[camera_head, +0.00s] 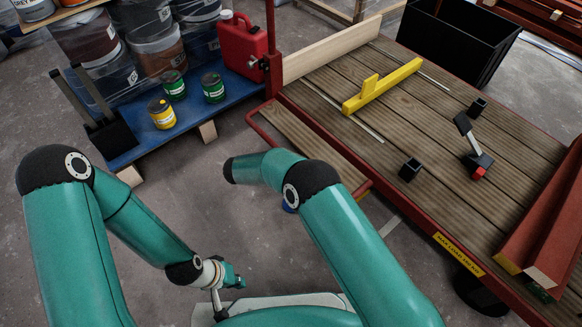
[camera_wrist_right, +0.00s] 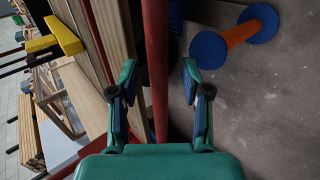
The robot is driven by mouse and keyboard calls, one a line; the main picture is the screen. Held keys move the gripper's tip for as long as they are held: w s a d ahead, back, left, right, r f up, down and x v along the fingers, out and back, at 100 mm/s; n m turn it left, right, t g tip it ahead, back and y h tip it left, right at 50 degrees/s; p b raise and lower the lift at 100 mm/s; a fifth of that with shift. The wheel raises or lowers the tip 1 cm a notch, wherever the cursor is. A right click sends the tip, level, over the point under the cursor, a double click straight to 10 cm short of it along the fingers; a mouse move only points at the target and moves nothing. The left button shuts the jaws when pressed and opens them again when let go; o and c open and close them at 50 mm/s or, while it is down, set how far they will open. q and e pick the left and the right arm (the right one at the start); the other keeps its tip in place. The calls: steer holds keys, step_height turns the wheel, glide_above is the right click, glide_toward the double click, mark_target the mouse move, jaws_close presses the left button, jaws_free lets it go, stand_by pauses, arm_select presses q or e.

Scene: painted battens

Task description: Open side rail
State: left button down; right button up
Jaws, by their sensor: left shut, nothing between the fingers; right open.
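The cart has a plank deck (camera_head: 330,85) in a red frame. Along its near left side runs a red tube rail (camera_head: 262,132) with a wooden board (camera_head: 300,140) beside it; my right arm hides part of it. In the right wrist view the red tube (camera_wrist_right: 156,110) passes between the spread fingers of my right gripper (camera_wrist_right: 158,75), which is open; contact cannot be told. The right gripper is hidden in the head view. My left gripper (camera_head: 236,276) is shut and empty, low over the floor and away from the cart.
A yellow batten piece (camera_head: 385,85), black blocks and a small black-and-red tool (camera_head: 473,147) lie on the deck. A black bin (camera_head: 455,35) stands behind. A blue pallet (camera_head: 180,120) holds paint cans and a red canister (camera_head: 240,48). A blue-and-orange object (camera_wrist_right: 236,36) lies on the floor.

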step_height(320, 180, up, 10)
stand_by(0.6)
steer(key=shift+f, duration=0.1)
